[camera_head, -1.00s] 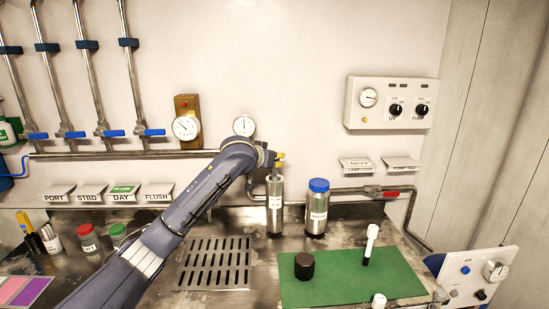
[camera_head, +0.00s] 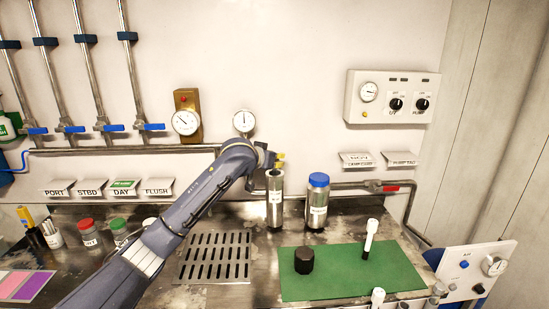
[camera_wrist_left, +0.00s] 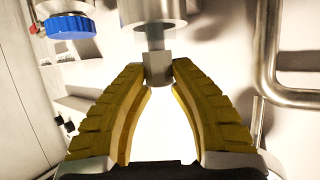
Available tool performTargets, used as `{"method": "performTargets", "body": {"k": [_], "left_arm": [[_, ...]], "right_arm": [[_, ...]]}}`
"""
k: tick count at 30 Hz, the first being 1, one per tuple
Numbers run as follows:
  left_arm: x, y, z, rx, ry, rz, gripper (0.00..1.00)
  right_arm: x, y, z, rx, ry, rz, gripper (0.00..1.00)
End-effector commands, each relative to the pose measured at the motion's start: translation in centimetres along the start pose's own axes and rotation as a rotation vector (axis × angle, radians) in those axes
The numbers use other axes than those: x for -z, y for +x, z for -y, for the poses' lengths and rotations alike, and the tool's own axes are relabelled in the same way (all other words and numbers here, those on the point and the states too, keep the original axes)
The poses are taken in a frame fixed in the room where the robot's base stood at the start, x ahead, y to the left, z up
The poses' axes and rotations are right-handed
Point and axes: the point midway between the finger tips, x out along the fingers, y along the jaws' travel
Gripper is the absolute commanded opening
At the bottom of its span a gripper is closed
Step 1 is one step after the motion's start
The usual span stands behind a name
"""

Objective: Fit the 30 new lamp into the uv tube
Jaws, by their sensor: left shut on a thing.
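The uv tube (camera_head: 275,203), an upright steel cylinder with a dark open top and a white label, stands on the bench. My left gripper (camera_head: 279,158) is just above its mouth. In the left wrist view, which looks upside down, my left gripper (camera_wrist_left: 158,72) has its yellow fingers shut on the grey block-shaped end of the lamp (camera_wrist_left: 158,68). A narrower stem runs from this block to the tube's rim (camera_wrist_left: 152,14). How deep the lamp sits inside is hidden. My right gripper is not in view.
A blue-capped steel jar (camera_head: 317,205) stands close to the right of the tube. A green mat (camera_head: 340,285) holds a black knob-like cap (camera_head: 304,260) and a white stick with a dark base (camera_head: 370,238). A slotted drain (camera_head: 215,258) lies left, under my arm.

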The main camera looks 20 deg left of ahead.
Motion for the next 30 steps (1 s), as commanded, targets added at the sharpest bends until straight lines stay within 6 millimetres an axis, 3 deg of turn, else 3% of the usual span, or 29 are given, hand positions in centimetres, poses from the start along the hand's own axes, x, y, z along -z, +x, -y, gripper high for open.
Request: {"method": "performTargets", "body": {"k": [8,9,15,24,30], "left_arm": [[-0.5,0.2,0.0,-0.001,-0.001,0.000,0.00],[-0.5,0.2,0.0,-0.001,-0.001,0.000,0.29],[-0.5,0.2,0.0,-0.001,-0.001,0.000,0.50],[-0.5,-0.1,0.0,0.000,0.000,0.000,0.50],[-0.5,-2.2,0.0,-0.001,0.000,-0.002,0.50]], "right_arm": [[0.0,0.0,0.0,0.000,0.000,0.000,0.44],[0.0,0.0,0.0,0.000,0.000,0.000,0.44],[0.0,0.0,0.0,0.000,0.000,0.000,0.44],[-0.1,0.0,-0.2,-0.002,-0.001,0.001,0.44],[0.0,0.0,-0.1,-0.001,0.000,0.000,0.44]]}}
